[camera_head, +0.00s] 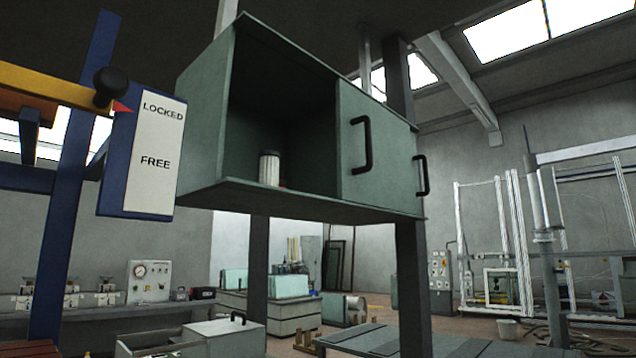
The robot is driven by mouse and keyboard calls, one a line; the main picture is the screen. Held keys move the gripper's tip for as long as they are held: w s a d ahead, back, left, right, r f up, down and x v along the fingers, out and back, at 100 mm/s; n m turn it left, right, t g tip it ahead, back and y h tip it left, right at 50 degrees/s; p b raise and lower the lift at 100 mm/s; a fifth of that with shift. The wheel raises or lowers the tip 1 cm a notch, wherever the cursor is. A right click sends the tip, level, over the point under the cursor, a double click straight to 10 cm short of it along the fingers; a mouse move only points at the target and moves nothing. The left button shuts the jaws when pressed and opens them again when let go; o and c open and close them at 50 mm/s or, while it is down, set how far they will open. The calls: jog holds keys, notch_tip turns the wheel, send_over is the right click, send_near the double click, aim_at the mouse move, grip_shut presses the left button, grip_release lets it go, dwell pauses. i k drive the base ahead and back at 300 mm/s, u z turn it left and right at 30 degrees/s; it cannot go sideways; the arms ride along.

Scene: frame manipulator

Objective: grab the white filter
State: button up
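The white filter (269,168) is a small ribbed cylinder. It stands upright on the floor of a grey-green wall cabinet (207,120), in the open left compartment near the front edge. A small reddish spot shows beside its base on the right; I cannot tell what it is. The cabinet's door panel (385,165) with a black handle covers the right part of the cabinet. My gripper is not in view.
A blue post with a LOCKED/FREE sign (153,150) and a yellow lever with a black knob (109,83) stand left of the cabinet. Dark posts (413,290) support the cabinet. Below are a grey box (225,335) and a gauge panel (150,280).

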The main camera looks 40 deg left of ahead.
aim_at(269, 165)
jog(key=u, duration=0.05)
jog(key=i, duration=0.7)
jog(key=u, duration=0.95)
jog(key=i, duration=0.75)
jog(key=u, duration=0.8)
